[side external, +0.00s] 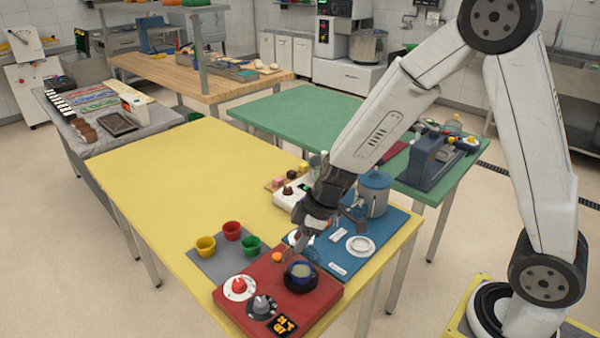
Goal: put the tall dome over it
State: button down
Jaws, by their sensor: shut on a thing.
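My gripper (306,236) points down over the far edge of the red panel (262,273). It is shut on a small, pale, see-through thing that may be the dome; its outline is unclear and partly hidden by the fingers. A blue-grey lidded canister (373,194) stands on the blue mat (345,263), right of my gripper. A white round dish (360,246) lies in front of the canister.
The red panel carries a red knob (239,286), a grey knob (262,305) and an orange ball (277,258). Red, yellow and green cups (206,246) stand on a grey mat at left. A white device (290,199) is behind. The yellow table (190,185) is clear at back left.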

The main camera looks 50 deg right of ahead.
jog(key=shift+f, duration=1)
jog(key=shift+f, duration=0.2)
dwell(1.6)
grip_release()
dwell(0.4)
jog(key=shift+r, duration=0.2)
jog(key=shift+r, duration=3.35)
jog(key=shift+c, duration=0.2)
grip_shut()
